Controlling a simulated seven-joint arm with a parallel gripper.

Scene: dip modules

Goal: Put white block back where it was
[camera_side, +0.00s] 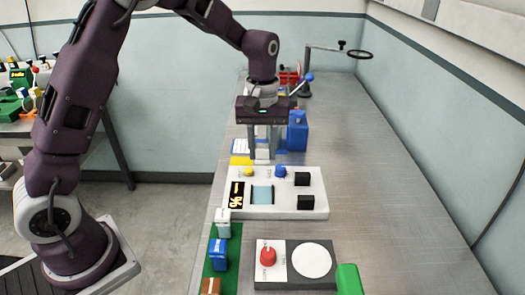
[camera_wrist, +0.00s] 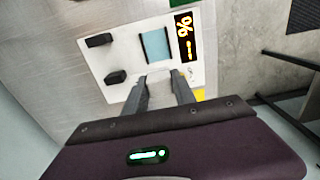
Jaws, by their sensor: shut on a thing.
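My gripper (camera_side: 264,150) points straight down behind the white panel, with its fingers shut on a pale block, which I take to be the white block (camera_side: 263,142). The fingers hide much of it. The white panel (camera_side: 233,210) carries a display with orange lit characters, a light blue window, two black knobs, a blue knob and a yellow button. It also shows in the wrist view (camera_wrist: 122,58).
A white carton (camera_side: 223,224), a blue carton (camera_side: 218,256) and a brown one (camera_side: 211,287) stand on a green strip at front left. A dark board with a red knob (camera_side: 267,257) and white disc (camera_side: 312,260) lies in front. A blue jug (camera_side: 297,131) stands close behind my gripper. The table's right side is clear.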

